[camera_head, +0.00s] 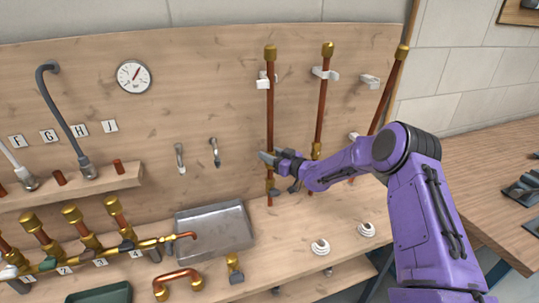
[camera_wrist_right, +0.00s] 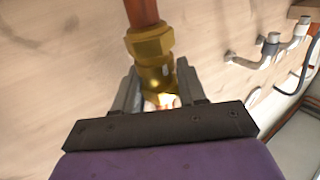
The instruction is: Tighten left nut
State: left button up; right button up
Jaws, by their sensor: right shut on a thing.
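The left copper pipe (camera_head: 270,115) stands upright against the wooden panel, with a brass fitting at its top and brass fittings low down. My right gripper (camera_head: 268,158) reaches it from the right at its lower part. In the right wrist view the jaws (camera_wrist_right: 155,95) are shut on a brass nut (camera_wrist_right: 155,75), one finger on each side. A brass hex collar (camera_wrist_right: 150,42) and the copper pipe (camera_wrist_right: 141,12) sit above the nut in that view. The nut's lower end is partly hidden by the gripper body. My left gripper is not in view.
A second copper pipe (camera_head: 320,110) stands close to the right, and a third (camera_head: 392,90) leans farther right. A metal tray (camera_head: 215,232) lies on the bench left of my gripper. White ringed pieces (camera_head: 320,247) lie on the bench in front.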

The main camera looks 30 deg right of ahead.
jog(key=shift+m+h, duration=0.3)
jog(key=shift+h, duration=0.2)
jog(key=m+h+b, duration=0.2)
jog(key=m+h, duration=0.2)
jog(key=h, duration=0.2)
jog(key=shift+h, duration=0.4)
jog(key=m+h, duration=0.3)
jog(key=h, duration=0.1)
jog(key=shift+g+b, duration=0.3)
jog(key=shift+g, duration=0.1)
jog(key=m+g+h, duration=0.2)
jog(key=h, duration=0.1)
jog(key=m+g+h, duration=0.1)
jog(key=m+h, duration=0.1)
jog(key=h, duration=0.1)
jog(key=shift+m+g, duration=0.3)
jog(key=shift+g, duration=0.1)
jog(key=m+g+h+b, duration=0.1)
jog(key=m+g+h, duration=0.1)
jog(key=g, duration=0.1)
jog(key=shift+m, duration=0.3)
jog(key=m+g+h+b, duration=0.1)
jog(key=m+g+h, duration=0.1)
jog(key=g, duration=0.1)
jog(key=shift+d+g+b, duration=0.1)
jog(key=shift+g+b, duration=0.2)
jog(key=shift+b, duration=0.1)
jog(key=shift+m+g, duration=0.5)
jog(key=shift+r+h, duration=0.1)
jog(key=shift+h, duration=0.2)
